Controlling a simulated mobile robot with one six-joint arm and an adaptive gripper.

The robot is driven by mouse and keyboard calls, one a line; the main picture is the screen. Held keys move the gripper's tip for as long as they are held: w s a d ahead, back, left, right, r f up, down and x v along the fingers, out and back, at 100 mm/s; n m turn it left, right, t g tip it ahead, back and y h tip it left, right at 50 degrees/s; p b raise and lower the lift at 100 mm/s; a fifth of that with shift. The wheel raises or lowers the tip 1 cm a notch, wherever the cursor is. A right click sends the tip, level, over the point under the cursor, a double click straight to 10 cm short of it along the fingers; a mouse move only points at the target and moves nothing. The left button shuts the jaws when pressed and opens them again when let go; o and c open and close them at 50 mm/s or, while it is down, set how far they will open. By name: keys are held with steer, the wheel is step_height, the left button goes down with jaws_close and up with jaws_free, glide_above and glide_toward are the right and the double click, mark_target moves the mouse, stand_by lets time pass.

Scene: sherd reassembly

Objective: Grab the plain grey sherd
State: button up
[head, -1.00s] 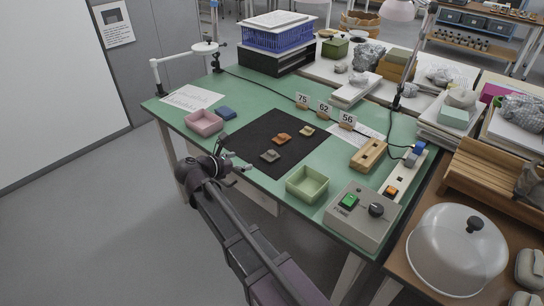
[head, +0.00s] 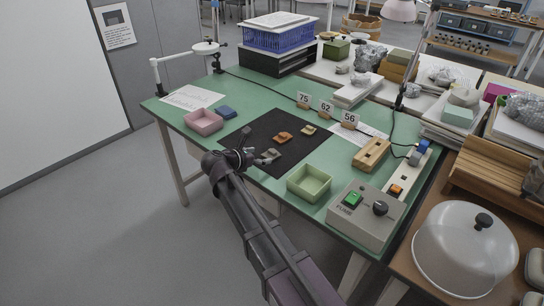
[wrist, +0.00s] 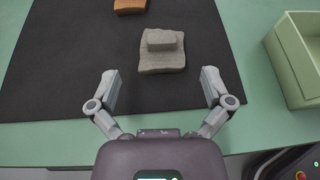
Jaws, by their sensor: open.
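The plain grey sherd (wrist: 162,54) lies on the black mat (wrist: 60,75), with a raised block-like ridge on its top. In the wrist view it sits just beyond the fingertips and between their lines. My gripper (wrist: 162,80) is open and empty, one finger to each side, short of the sherd. In the head view the sherd (head: 274,154) shows small next to my gripper (head: 262,158), partly close against it. An orange-brown sherd (head: 284,137) and a tan sherd (head: 308,129) lie farther back on the mat.
A green tray (head: 309,182) stands right of the mat, and a pink tray (head: 203,121) with a blue block (head: 227,112) stands to the left. A grey control box (head: 362,214) is at the front right. Number cards stand behind the mat.

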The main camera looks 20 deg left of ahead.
mark_target(270, 153)
steer(key=shift+b+x, duration=0.85)
steer(key=shift+x, duration=1.8)
steer(key=shift+d+r, duration=0.15)
steer(key=shift+r, duration=0.05)
steer(key=c, duration=1.1)
